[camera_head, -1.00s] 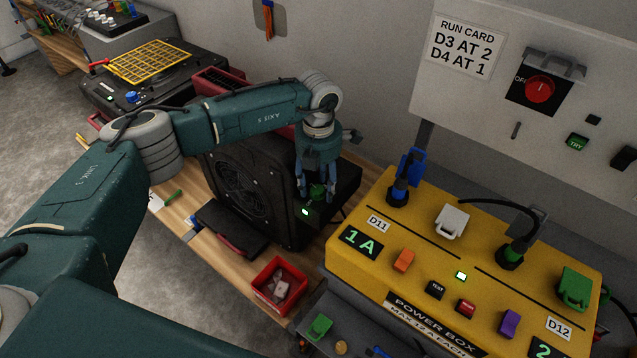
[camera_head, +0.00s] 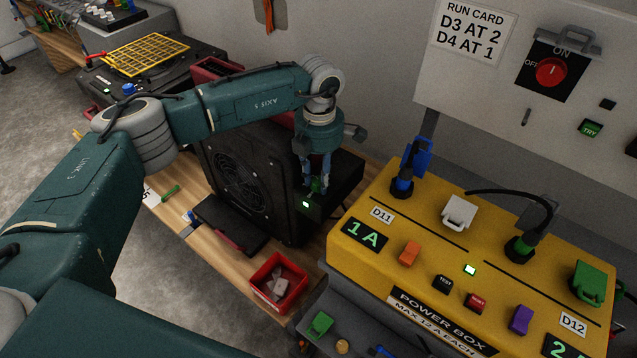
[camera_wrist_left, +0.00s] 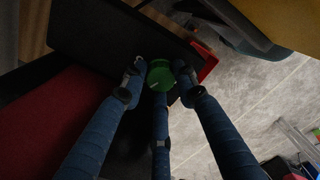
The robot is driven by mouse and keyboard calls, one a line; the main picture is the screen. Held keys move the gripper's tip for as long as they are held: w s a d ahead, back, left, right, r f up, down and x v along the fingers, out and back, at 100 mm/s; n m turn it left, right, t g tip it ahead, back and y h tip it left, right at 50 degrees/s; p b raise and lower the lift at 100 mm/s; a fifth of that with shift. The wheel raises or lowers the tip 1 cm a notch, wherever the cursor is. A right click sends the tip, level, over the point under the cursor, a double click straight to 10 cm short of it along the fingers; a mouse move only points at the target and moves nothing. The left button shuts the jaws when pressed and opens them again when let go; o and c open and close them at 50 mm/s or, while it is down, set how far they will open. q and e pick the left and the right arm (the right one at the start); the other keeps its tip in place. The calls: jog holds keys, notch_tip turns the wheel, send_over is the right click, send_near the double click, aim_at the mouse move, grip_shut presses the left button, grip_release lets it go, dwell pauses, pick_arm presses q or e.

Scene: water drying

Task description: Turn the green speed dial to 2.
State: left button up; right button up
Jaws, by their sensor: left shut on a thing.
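The green speed dial (camera_head: 317,187) sits on top of the black fan unit (camera_head: 236,182), at its right front corner, mostly covered by my fingers in the head view. In the wrist view the dial (camera_wrist_left: 160,73) shows as a round green knob with a short pale mark towards its lower left. No numbers can be read around it. My left gripper (camera_head: 315,180) points down from above, and its blue fingers are closed around the dial; they also show in the wrist view (camera_wrist_left: 160,88). My right gripper is in neither view.
A small lit green lamp (camera_head: 306,204) is beside the dial. The yellow power box (camera_head: 345,262) stands close on the right with plugs and switches. A red bin (camera_head: 302,283) is in front. The run card (camera_head: 473,32) reads D3 AT 2, D4 AT 1.

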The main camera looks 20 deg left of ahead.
pick_arm(q)
jog(key=shift+d, duration=0.15)
jog(key=o, duration=1.1)
jog(key=shift+o, duration=0.2)
